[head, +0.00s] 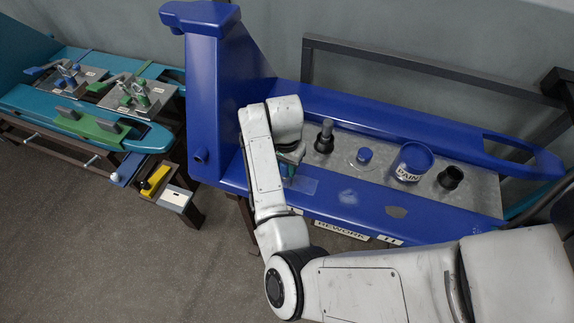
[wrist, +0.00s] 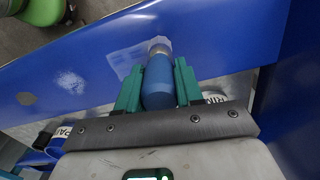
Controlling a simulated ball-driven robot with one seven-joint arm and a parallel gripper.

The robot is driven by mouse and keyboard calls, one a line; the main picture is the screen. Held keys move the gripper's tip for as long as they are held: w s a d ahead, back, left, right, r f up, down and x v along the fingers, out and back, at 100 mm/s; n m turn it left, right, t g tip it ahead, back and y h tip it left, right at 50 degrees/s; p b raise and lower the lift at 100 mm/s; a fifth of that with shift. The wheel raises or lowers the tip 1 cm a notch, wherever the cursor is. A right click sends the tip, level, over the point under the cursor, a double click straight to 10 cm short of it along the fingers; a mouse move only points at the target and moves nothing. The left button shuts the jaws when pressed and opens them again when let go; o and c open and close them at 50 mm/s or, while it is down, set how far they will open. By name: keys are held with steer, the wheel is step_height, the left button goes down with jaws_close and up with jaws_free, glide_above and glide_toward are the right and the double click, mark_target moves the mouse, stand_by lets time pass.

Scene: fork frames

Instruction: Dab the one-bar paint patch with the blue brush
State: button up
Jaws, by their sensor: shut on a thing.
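My gripper (wrist: 158,82) is shut on the blue brush (wrist: 158,80), with a green finger on each side of its handle. The brush's metal collar (wrist: 159,48) shows over the pale translucent patch (wrist: 122,56) on the blue fork frame (wrist: 250,50); I cannot tell whether the bristles touch. In the head view my gripper (head: 290,164) is over the frame's left part, mostly hidden by my arm, above the pale patch (head: 305,185). A speckled white patch (head: 348,197) and a grey patch (head: 397,212) lie to its right. A two-bar label (head: 390,240) sits below the grey patch. I cannot read a one-bar label.
The grey tray behind the patches holds a dark cylinder (head: 324,136), a blue-topped piece on a clear dish (head: 364,156), a blue paint can (head: 412,162) and a black cup (head: 450,178). A tall blue upright (head: 205,100) stands left. A teal bench with clamps is farther left.

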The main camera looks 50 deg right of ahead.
steer(key=shift+s+d+r, duration=0.1)
steer(key=shift+s+d, duration=0.2)
steer(key=shift+s, duration=0.55)
steer(key=shift+w, duration=0.1)
steer(key=shift+w+a, duration=0.3)
steer(key=shift+w, duration=0.45)
steer(key=shift+s, duration=0.1)
steer(key=shift+s+d+f, duration=0.1)
steer(key=shift+s+d, duration=0.05)
steer(key=shift+s, duration=0.3)
steer(key=shift+s+d+f, duration=0.1)
steer(key=shift+s+d, duration=0.05)
steer(key=shift+s, duration=0.25)
